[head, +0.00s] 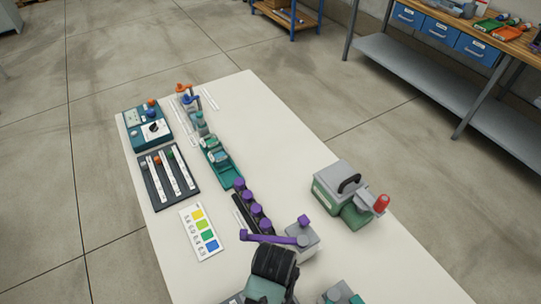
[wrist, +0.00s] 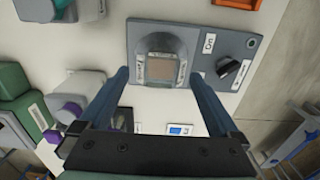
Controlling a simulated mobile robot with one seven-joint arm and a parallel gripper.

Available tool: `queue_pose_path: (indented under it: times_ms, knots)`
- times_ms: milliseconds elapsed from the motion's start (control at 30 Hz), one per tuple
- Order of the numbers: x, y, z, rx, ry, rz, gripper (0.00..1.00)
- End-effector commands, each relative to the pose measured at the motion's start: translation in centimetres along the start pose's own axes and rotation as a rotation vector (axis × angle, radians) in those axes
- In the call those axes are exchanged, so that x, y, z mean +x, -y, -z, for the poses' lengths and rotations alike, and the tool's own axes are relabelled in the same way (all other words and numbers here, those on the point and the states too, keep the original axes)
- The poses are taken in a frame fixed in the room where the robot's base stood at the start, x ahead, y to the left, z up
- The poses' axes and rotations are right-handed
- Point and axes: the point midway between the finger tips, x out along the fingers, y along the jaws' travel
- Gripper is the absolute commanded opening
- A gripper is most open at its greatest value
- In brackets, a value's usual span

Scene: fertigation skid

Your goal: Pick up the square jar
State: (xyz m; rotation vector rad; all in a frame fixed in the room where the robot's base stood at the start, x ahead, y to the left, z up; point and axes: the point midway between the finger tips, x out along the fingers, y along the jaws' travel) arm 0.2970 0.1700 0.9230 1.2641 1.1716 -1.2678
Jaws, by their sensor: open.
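A square thing with a brownish face and a grey surround (wrist: 160,68) shows between my fingers in the wrist view. It may be the square jar, but I cannot tell for certain. It sits on a dark grey panel (wrist: 226,82) with a black knob and an "On" label. My gripper (wrist: 158,76) is open, its two blue-grey fingers apart on either side of the square thing, and I see no grip on it. In the head view my dark wrist is at the near edge of the picture; the fingers and the square thing are hidden there.
A purple-handled valve (head: 299,235) stands close to my arm, by a row of purple knobs (head: 250,207). A grey-green box with a black handle (head: 341,184) and red knob is on the right. A teal-topped part (head: 341,293) lies at the bottom. The table's far middle (head: 255,115) is clear.

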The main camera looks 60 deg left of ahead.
Motion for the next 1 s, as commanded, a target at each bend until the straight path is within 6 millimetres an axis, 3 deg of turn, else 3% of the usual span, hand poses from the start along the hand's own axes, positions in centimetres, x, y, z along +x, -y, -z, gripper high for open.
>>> queue_pose_path:
  times_ms: [267,533,867,1000]
  knots:
    - [1.9,0.2,0.3,-0.001,0.0,0.001,0.97]
    - [5.4,0.4,0.8,0.0,0.0,0.0,0.97]
    - [6.0,0.3,0.8,0.001,-0.002,-0.002,0.97]
    - [6.0,0.3,0.8,0.001,-0.002,-0.002,0.74]
